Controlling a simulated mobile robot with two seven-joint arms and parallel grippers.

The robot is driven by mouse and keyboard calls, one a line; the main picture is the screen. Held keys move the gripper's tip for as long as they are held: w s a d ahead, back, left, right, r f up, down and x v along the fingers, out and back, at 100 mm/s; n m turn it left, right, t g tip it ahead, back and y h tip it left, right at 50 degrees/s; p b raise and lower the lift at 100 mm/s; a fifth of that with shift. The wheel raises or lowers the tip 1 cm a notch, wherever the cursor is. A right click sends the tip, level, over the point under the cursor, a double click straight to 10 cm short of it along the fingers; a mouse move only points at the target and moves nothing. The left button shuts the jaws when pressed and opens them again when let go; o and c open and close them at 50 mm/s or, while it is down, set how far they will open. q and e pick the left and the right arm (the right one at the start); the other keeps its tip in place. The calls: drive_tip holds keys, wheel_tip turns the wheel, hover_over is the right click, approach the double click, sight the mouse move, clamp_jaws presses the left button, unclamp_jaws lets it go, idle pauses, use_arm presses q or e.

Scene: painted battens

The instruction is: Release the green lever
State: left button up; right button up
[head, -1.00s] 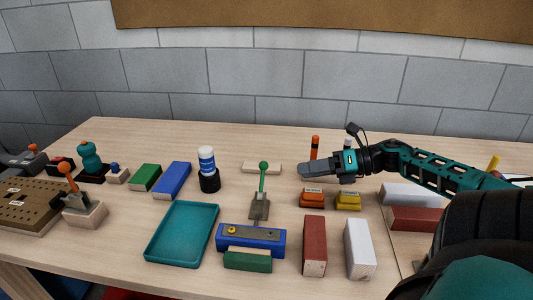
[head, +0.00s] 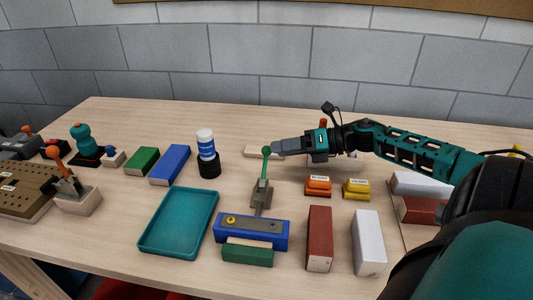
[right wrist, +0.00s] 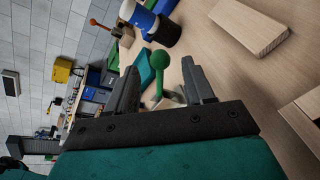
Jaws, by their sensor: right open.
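The green lever (head: 264,166) has a round knob on a green stem and stands nearly upright on a small grey-brown base, behind the blue block with the metal plate. My right gripper (head: 277,146) comes in from the right with its fingertips at the height of the knob. In the right wrist view the gripper (right wrist: 158,68) is open, and the lever's green knob (right wrist: 158,60) shows between the fingertips, with the stem below it. I cannot tell whether a finger touches it. My left gripper is not in view.
A blue-and-white bottle (head: 206,146) in a black holder stands left of the lever. A teal tray (head: 179,222) lies front left. Orange (head: 318,187) and yellow (head: 356,189) blocks sit to the right, under my arm. An orange-knobbed lever (head: 68,178) stands far left.

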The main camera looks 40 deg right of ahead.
sight(266, 151)
drive_tip(key=shift+x, duration=2.5)
clamp_jaws()
